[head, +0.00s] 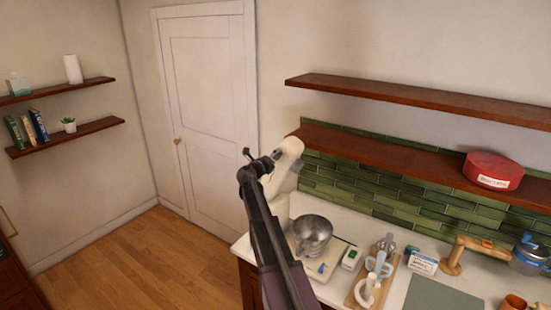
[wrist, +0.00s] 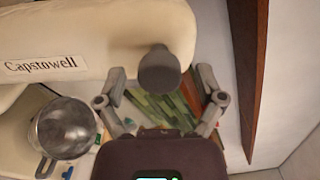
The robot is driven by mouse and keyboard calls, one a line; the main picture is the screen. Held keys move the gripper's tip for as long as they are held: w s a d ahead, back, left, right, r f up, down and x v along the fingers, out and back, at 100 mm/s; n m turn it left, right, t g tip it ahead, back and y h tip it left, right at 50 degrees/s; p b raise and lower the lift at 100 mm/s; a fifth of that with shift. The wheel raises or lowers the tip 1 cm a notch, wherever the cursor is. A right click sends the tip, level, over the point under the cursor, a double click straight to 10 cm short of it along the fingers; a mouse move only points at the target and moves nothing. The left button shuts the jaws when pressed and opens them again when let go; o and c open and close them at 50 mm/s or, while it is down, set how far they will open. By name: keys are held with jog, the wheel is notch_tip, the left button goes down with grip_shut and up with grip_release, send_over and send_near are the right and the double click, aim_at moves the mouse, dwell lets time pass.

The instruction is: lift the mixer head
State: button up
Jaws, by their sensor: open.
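The cream stand mixer (head: 288,165) stands at the left end of the counter, partly hidden by my arm. Its head (wrist: 130,35), marked "Capstowell", spans the top of the wrist view, and I cannot tell its exact tilt. A dark grey round knob (wrist: 159,70) sits at the head's end. My gripper (wrist: 162,82) is open, one finger on each side of the knob, with visible gaps and no clear contact. The steel mixing bowl (head: 312,232) sits beside the mixer column and also shows in the wrist view (wrist: 63,128).
Right of the bowl are a small green-and-white box (head: 351,258), a wooden board (head: 358,295) with mugs, and a wooden stand (head: 452,265). Brown shelves (head: 400,152) run along the wall above the counter. The floor (head: 130,255) at left is clear.

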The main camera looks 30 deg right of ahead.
jog(key=v, duration=1.1)
jog(key=shift+a, duration=0.2)
jog(key=shift+s, duration=0.15)
jog(key=shift+c, duration=0.2)
